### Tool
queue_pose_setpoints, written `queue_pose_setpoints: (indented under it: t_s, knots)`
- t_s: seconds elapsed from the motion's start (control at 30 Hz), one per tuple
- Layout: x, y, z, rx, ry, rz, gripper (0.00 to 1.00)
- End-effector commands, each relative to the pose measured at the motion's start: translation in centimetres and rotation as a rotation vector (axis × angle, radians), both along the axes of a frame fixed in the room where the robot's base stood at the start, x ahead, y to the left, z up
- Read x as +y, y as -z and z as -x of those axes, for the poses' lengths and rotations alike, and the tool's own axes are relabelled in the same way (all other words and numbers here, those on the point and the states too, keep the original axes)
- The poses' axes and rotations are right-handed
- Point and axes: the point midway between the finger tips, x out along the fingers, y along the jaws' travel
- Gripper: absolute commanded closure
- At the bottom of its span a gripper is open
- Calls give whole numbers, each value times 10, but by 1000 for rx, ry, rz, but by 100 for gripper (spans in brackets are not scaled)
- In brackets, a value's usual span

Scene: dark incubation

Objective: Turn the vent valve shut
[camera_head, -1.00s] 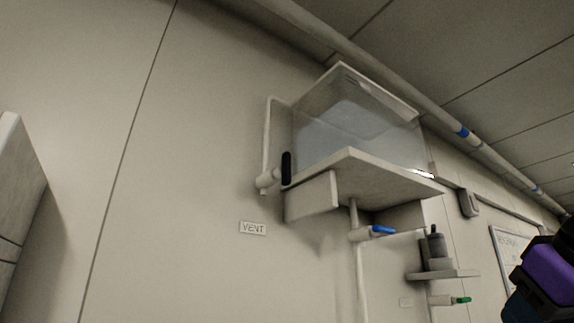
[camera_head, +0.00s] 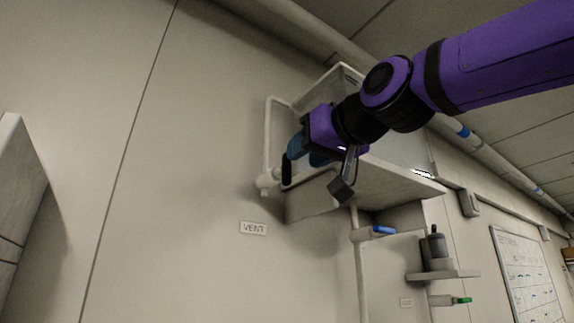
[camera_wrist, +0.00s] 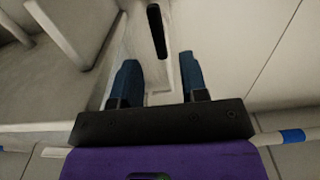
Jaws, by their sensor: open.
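The vent valve is a pale fitting (camera_head: 268,180) on a pipe at the left of the wall tank, with a black lever handle (camera_head: 286,168) standing roughly upright in the head view. A white VENT label (camera_head: 253,228) is on the wall below it. My gripper (camera_head: 305,153) has blue fingers and is open beside the handle, close to it. In the wrist view the black handle (camera_wrist: 157,32) lies ahead of the fingertips, in line with the gap between them (camera_wrist: 159,75). No contact shows. The far finger is partly hidden in the head view.
My arm covers most of the clear tank, whose shelf (camera_head: 390,182) is just right of the gripper. A blue-handled valve (camera_head: 383,230) and a green-handled one (camera_head: 461,300) are lower right. A ceiling pipe (camera_head: 300,22) runs above. The wall left of the valve is clear.

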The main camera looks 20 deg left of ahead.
Motion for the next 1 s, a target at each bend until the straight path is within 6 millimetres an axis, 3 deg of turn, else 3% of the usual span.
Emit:
queue_pose_setpoints:
  t_s: [0.2,0.4,0.8,0.83,1.0]
  knots:
    - [29,1,-23,1,0,0,60]
    - [45,1,-35,1,0,0,60]
    - [50,0,-39,0,0,0,60]
    - [50,0,-39,0,0,0,62]
    - [50,0,-39,0,0,0,100]
